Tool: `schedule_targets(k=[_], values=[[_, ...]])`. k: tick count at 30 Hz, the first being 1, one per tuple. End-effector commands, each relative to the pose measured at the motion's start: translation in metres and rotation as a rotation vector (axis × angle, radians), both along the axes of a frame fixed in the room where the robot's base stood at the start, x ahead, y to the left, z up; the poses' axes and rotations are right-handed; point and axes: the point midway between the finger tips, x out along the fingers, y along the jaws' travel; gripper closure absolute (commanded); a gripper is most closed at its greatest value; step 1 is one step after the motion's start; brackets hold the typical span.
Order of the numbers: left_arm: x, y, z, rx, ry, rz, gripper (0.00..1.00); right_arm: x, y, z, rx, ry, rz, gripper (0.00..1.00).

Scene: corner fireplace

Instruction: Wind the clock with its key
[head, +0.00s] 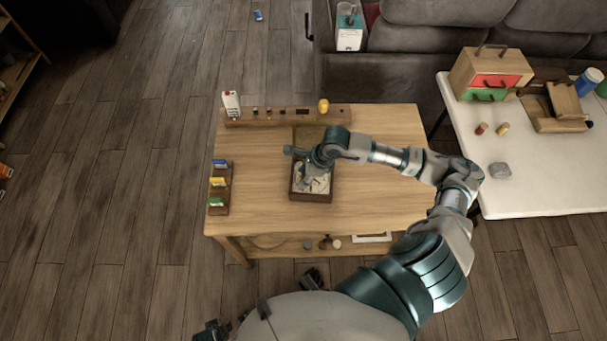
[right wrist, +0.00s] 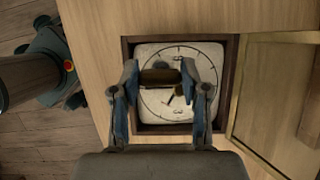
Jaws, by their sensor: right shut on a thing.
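The clock (head: 312,197) lies face up on the wooden table, a dark wooden case around a pale dial. The dial (right wrist: 158,108) has black marks and dark hands in the right wrist view. Its framed door (head: 308,139) stands open on the far side and also shows in the right wrist view (right wrist: 272,95). My right gripper (head: 312,172) is over the dial, shut on a brown bar-like piece, seemingly the key (right wrist: 160,77). The fingers (right wrist: 160,84) hide part of the dial. I cannot tell whether the key is seated in the dial. My left gripper is not clearly in view.
A wooden rail (head: 290,115) with a white red-capped bottle (head: 231,104) and small items runs along the table's back. A card rack (head: 219,187) stands at the left. A white table (head: 540,185) with wooden boxes is at the right. The table's (head: 385,205) right front is bare.

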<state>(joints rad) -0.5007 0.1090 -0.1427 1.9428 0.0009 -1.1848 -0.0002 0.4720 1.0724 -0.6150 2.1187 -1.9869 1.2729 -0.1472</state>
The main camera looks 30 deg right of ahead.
Motion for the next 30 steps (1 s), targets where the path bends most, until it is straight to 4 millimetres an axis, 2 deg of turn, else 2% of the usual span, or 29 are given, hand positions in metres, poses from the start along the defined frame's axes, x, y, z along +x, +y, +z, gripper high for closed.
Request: schedule_targets(k=[2, 10, 26, 30], values=[[0.0, 0.0, 0.0, 0.0, 0.0, 0.0, 0.59, -0.0002, 0.0002, 0.0004, 0.0, 0.0, -0.013, 0.83], [0.0013, 0.0, 0.005, 0.0, -0.004, 0.0, 0.59, -0.0003, 0.0006, 0.0009, 0.001, 0.0, -0.261, 0.83], [0.0005, 0.0, 0.0018, 0.0, -0.001, 0.0, 0.59, -0.0001, -0.0001, -0.0003, 0.0, 0.0, -0.281, 0.83], [0.0011, 0.0, 0.0038, 0.0, -0.003, 0.0, 0.59, -0.0004, 0.0008, 0.0009, 0.001, -0.001, -0.376, 0.83]])
